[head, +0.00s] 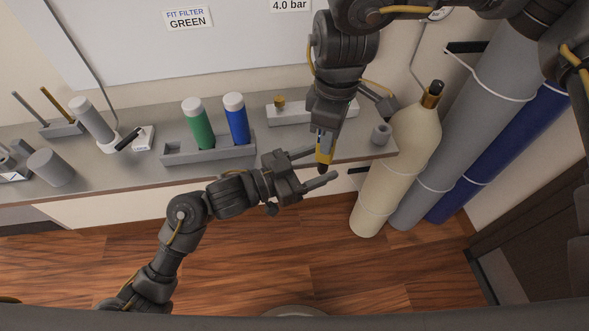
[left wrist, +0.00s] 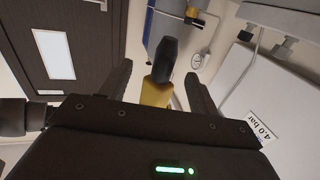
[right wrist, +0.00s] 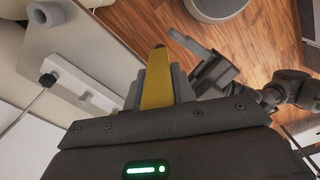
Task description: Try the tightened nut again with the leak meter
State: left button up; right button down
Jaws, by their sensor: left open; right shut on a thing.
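The yellow meter with a black tip (head: 324,152) hangs tip down from my right gripper (head: 326,132), which is shut on it. It also shows in the right wrist view (right wrist: 157,82). My left gripper (head: 324,166) is open, with its fingers either side of the meter's lower end; I cannot tell whether they touch it. The left wrist view shows the meter's black end and yellow body (left wrist: 157,88) between the open fingers. Brass fittings show on the cream cylinder's top (head: 433,93) and on the white bench block (head: 279,102); I cannot tell which is the tightened nut.
A grey tray (head: 182,154) holds a green filter (head: 198,127) and a blue filter (head: 236,122). A grey ring (head: 381,134) stands at the bench's right end. Grey and blue cylinders stand right of the cream one. The floor before the bench is clear.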

aim_at(319, 163)
pick_arm(q)
jog(key=shift+x, duration=1.8)
jog(key=shift+c, duration=0.2)
jog(key=c, duration=1)
jog(key=shift+c, duration=0.5)
pick_arm(e)
jog(key=c, duration=1.1)
grip_release()
jog(key=shift+r, duration=0.1)
